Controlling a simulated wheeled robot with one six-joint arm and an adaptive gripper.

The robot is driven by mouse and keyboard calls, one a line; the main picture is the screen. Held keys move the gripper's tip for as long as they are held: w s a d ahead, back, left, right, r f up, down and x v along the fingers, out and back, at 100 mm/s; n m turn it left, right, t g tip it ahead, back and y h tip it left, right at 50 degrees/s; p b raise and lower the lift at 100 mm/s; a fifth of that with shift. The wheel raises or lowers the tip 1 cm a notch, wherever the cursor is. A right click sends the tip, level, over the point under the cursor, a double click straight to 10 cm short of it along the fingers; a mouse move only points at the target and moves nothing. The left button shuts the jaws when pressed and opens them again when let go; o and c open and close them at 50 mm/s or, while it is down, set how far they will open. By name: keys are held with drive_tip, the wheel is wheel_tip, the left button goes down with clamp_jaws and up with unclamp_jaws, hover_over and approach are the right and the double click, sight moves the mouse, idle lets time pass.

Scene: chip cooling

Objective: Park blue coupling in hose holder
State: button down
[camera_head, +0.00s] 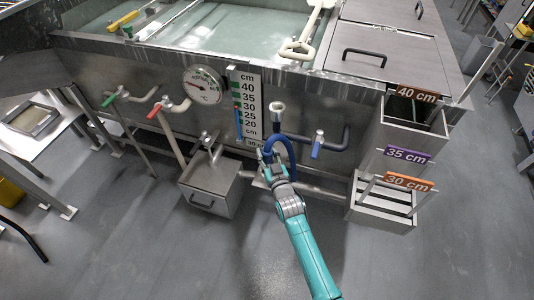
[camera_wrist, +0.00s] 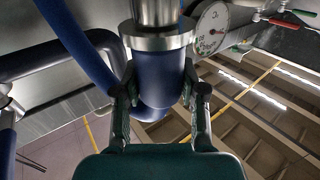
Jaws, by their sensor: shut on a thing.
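My gripper (camera_head: 268,152) is in front of the tank wall, below the height scale; in the wrist view its two fingers (camera_wrist: 160,84) are shut on the sides of the blue coupling (camera_wrist: 160,70). The coupling is a blue cylinder standing upright in that view, with a wide metal collar (camera_wrist: 157,40) directly above it. I cannot tell whether this collar is part of the holder or of the coupling. The blue hose (camera_head: 290,155) loops beside my gripper, and it also shows at left in the wrist view (camera_wrist: 75,40). A pale ring-ended fitting (camera_head: 278,107), possibly the hose holder, is just above the loop.
A blue-handled valve (camera_head: 317,145) is close on the right. A round thermometer (camera_head: 203,85), red and green valves and a steel box (camera_head: 210,190) are on the left. The front floor is clear.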

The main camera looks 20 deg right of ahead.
sight(268, 166)
drive_tip(key=shift+f, duration=2.75)
drive_tip(key=c, duration=0.6)
unclamp_jaws()
drive_tip(key=shift+f, duration=0.1)
drive_tip(key=s, duration=1.2)
drive_tip(key=shift+s, duration=0.1)
